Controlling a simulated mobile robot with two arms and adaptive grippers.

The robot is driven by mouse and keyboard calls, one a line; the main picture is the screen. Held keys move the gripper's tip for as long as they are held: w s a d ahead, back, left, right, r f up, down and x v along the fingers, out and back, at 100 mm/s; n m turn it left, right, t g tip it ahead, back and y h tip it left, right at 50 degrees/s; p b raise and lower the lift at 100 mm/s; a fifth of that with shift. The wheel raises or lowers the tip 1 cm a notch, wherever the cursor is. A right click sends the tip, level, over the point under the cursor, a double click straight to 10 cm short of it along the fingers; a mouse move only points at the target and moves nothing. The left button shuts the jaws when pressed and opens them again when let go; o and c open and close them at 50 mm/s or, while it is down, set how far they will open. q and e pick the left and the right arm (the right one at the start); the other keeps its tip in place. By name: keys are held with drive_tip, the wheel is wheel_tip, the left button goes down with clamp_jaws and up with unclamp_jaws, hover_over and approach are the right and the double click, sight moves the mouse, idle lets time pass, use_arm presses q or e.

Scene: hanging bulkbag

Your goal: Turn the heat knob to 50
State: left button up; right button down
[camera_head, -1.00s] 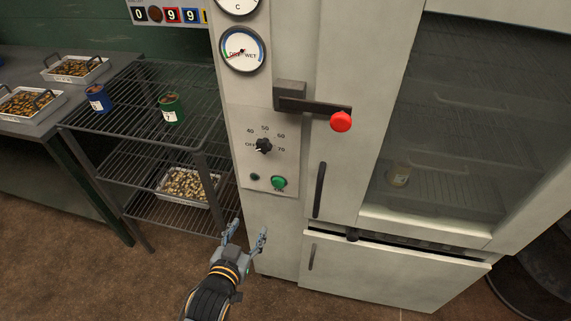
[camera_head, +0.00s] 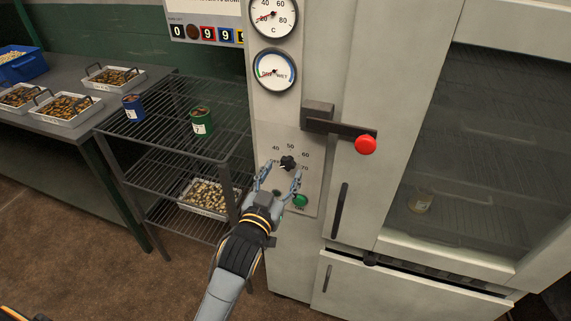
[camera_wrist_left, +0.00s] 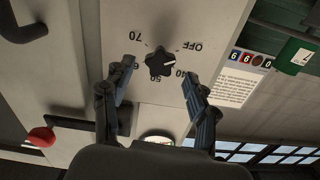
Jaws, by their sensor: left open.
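The black heat knob (camera_head: 288,163) sits on the cabinet's control panel, with OFF, 40, 50, 60 and 70 printed around it. It also shows in the left wrist view (camera_wrist_left: 160,64), where the dial looks upside down; its white mark points roughly between OFF and 40. My left gripper (camera_head: 281,176) is open in front of the panel, just below the knob in the head view. In the left wrist view its fingers (camera_wrist_left: 157,70) stand on both sides of the knob, with gaps between. I cannot tell how far the tips are from the panel. My right gripper is not in view.
A green button (camera_head: 300,201) is right of my left gripper, low on the panel. A door lever with a red ball (camera_head: 365,145) sticks out at upper right. A wire rack (camera_head: 176,128) with cans and a tray stands close on the left.

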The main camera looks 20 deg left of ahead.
sight(286, 165)
use_arm(q)
drive_tip(key=shift+w, duration=1.55)
drive_tip(key=shift+c, duration=0.2)
drive_tip(key=c, duration=1.1)
drive_tip(key=shift+p, duration=0.3)
